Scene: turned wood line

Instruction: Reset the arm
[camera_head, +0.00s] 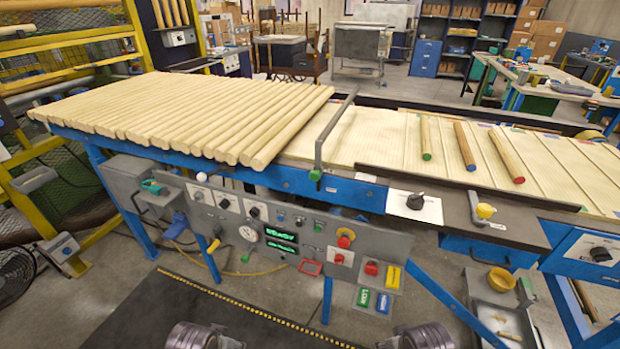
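A grey bent metal arm (320,138) crosses the wood line between the packed dowels and the lane on the right. Its lower end hangs over the blue front rail and has a green tip. A control panel (230,226) hangs below, with a lit green display (281,240), knobs, a gauge and red buttons. Green, blue and yellow labelled blocks (375,298) sit at its lower right. Round grey parts of my two arms show at the bottom edge, left and right. Neither gripper's fingers show, so I cannot see them open or shut.
Many pale dowels (180,110) lie packed on the left deck. Three loose dowels (465,146) with coloured ends lie apart on the right lane. A dark plate with a yellow knob (485,211) juts out at right front. A dark floor mat (190,315) lies before the panel.

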